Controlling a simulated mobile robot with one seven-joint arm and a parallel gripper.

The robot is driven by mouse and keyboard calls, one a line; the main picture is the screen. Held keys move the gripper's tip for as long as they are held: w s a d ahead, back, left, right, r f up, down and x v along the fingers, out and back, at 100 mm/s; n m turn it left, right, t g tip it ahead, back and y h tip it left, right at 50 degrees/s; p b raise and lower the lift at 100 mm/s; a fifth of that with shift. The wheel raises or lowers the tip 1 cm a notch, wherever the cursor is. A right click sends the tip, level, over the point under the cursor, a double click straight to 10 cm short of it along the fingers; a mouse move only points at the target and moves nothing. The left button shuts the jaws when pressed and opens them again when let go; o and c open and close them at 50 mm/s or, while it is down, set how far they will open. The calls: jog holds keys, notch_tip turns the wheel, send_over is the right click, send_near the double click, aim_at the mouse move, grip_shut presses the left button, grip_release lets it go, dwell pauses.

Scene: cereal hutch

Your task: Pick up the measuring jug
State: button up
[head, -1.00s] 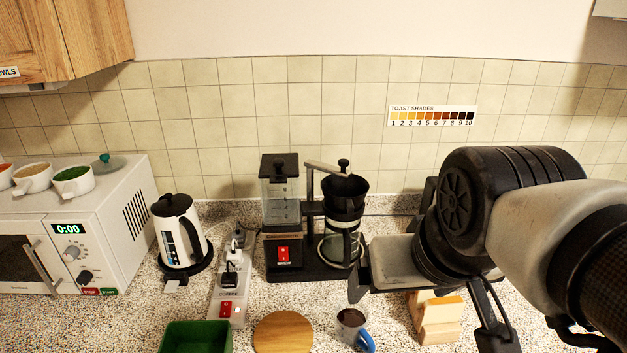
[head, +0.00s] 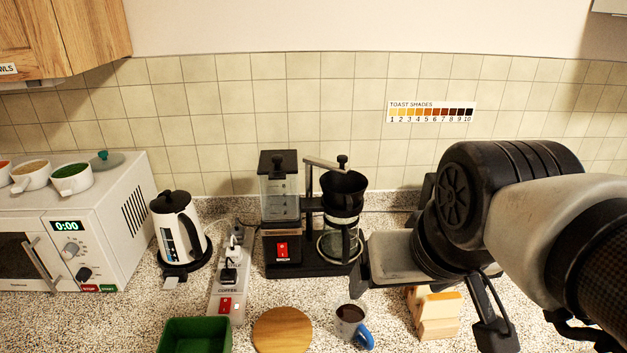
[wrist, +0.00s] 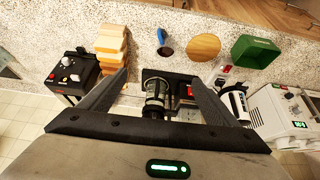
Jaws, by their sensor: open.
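A small cup with a blue handle (head: 351,314) and dark contents stands upright at the front of the counter. It looks the likeliest measuring jug, but I cannot tell for sure. In the wrist view its blue handle (wrist: 166,51) shows above my fingertips. My gripper (head: 425,302) is open, empty and over the counter, to the right of the cup and apart from it. In the wrist view my gripper (wrist: 160,77) has its fingers spread, with the coffee maker (wrist: 156,95) showing between them. A glass carafe (head: 340,240) sits in the coffee maker.
A kettle (head: 180,232), a power strip (head: 228,280) and a microwave (head: 85,230) stand farther left. A toaster (wrist: 72,75) shows in the wrist view.

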jog(key=w+f+g+b, duration=0.1)
jog(key=w+f+b, duration=0.2)
jog(key=w+f, duration=0.1)
jog(key=w+a+f+g+b, duration=0.1)
jog(key=w+f+g+b, duration=0.1)
jog(key=w+f+b, duration=0.1)
jog(key=w+a+f+n+g+b, duration=0.1)
jog(key=w+f+g+b, duration=0.1)
jog(key=w+f, duration=0.3)
jog(key=shift+w+f+b, duration=0.1)
jog(key=shift+w+b, duration=0.65)
jog(key=shift+w, duration=0.35)
jog(key=shift+c, duration=0.2)
jog(key=b, duration=0.2)
send_near(351, 321)
jog(key=s, duration=0.1)
jog(key=s+f, duration=0.1)
jog(key=shift+s+a+f+g, duration=0.1)
jog(key=shift+s+a+g, duration=0.2)
jog(key=shift+s+a, duration=0.05)
notch_tip(351, 321, down, 5)
jog(key=shift+w+r+b, duration=0.15)
jog(key=shift+b, duration=0.3)
jog(key=c, duration=1.3)
